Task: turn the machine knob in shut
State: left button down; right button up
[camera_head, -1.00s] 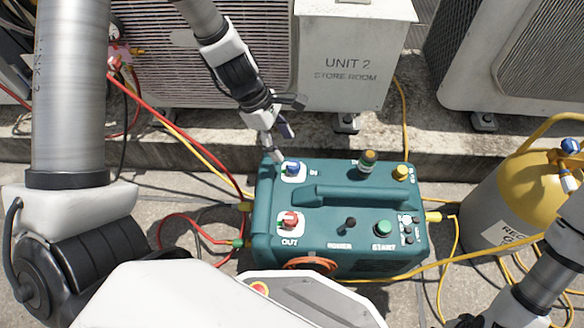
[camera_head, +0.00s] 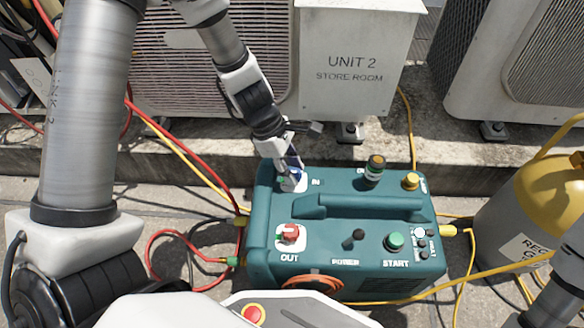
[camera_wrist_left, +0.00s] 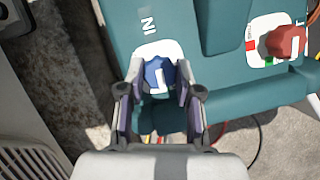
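The teal machine (camera_head: 275,215) stands on the ground with a carry handle on top. Its IN knob is blue (camera_head: 292,176) on a white plate at the back left corner; it shows larger in the left wrist view (camera_wrist_left: 160,76), its white mark pointing toward my gripper's base. My left gripper (camera_head: 290,168) is at this knob, with one finger on each side of it in the left wrist view (camera_wrist_left: 160,70). The fingertips are very near the knob; whether they press on it I cannot tell. My right gripper is out of view.
A red OUT knob (camera_head: 290,234), a black POWER knob (camera_head: 358,235) and a green START button (camera_head: 394,241) are on the machine's top. Hoses run out at both sides. A yellow-topped cylinder (camera_head: 550,185) stands right.

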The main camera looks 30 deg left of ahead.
pick_arm(q)
jog(key=shift+r+m+p, duration=0.2)
jog(key=shift+m+p, duration=0.3)
jog(key=shift+p, duration=0.35)
jog(key=m+g+p, duration=0.1)
jog(key=m+p, duration=0.2)
jog(key=p, duration=0.1)
jog(key=m+g+y+p, duration=0.1)
jog(key=m+g+p, duration=0.1)
jog(key=m+p, duration=0.2)
jog(key=m+g+p, duration=0.1)
jog(key=m+p, duration=0.3)
jog(key=p, duration=0.1)
jog(key=shift+w+d+y+p, duration=0.1)
jog(key=shift+w+y+p, duration=0.1)
jog(key=shift+y+p, duration=0.2)
jog(key=m+g+y+p, duration=0.1)
jog(key=m+p, duration=0.1)
jog(key=m, duration=0.1)
jog(key=shift+d+f+m+y+p, duration=0.15)
jog(key=shift+m+y+p, duration=0.25)
jog(key=shift+m+p, duration=0.55)
jog(key=shift+f+m, duration=0.1)
jog(key=shift+m, duration=0.25)
jog(key=c, duration=0.8)
grip_release()
jog(key=shift+w, duration=0.1)
